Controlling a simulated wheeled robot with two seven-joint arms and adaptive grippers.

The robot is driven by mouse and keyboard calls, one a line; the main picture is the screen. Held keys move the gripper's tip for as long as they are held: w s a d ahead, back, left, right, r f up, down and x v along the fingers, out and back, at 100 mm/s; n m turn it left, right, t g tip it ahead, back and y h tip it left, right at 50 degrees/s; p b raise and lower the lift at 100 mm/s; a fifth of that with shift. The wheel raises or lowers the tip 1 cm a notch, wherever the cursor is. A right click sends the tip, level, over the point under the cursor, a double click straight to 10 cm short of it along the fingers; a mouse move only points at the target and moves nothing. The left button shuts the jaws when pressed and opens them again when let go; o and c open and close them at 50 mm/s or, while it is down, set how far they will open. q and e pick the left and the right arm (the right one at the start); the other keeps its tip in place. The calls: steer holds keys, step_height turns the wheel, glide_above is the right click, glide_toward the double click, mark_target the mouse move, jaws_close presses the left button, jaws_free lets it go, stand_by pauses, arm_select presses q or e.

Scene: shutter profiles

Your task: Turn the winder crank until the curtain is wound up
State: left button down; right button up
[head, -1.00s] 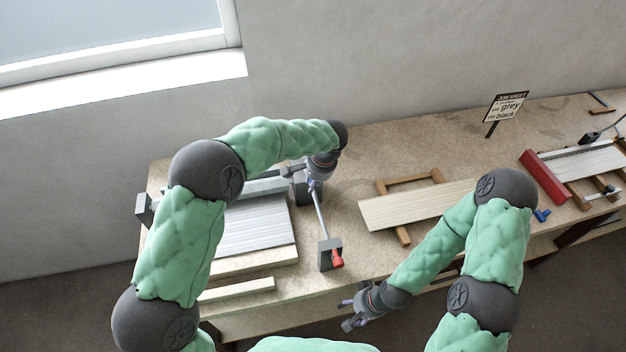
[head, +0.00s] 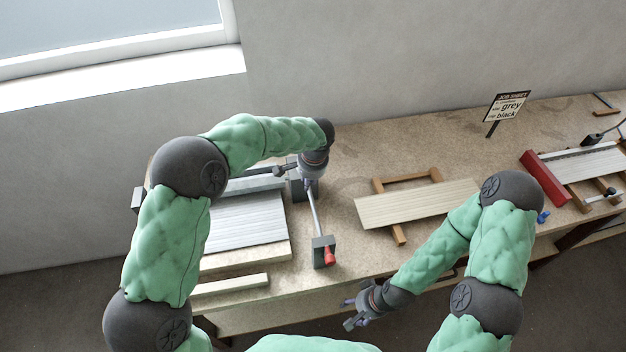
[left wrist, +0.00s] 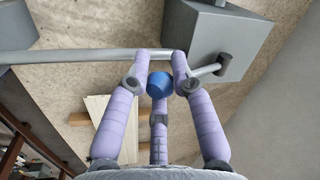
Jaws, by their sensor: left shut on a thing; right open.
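The grey slatted curtain (head: 245,222) lies on the left of the bench, partly behind my left arm. The winder's grey block (head: 304,188) stands at its right edge, mostly behind my left gripper (head: 309,184). In the left wrist view, a short crank arm (left wrist: 205,71) comes off the block (left wrist: 215,40), and a blue knob (left wrist: 160,85) sits between my purple fingers. My left gripper is shut on the crank handle, its grip partly hidden. My right gripper (head: 352,311) is open and empty, in front of the bench edge.
A grey rod (head: 314,213) runs to a block with a red lever (head: 329,256). A cream board (head: 415,204) on a wooden frame lies mid-bench. A red-ended fixture (head: 543,177) and the job sheet sign (head: 508,106) stand farther right. The bench behind the board is clear.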

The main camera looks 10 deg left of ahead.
arm_select(q)
steer(key=shift+a, duration=0.3)
steer(key=shift+d, duration=0.25)
steer(key=shift+w+a+r, duration=0.1)
steer(key=shift+a+r, duration=0.05)
steer(key=shift+r, duration=0.05)
steer(key=c, duration=1.2)
jaws_free()
steer(key=shift+o, duration=0.7)
steer(key=shift+a, duration=0.15)
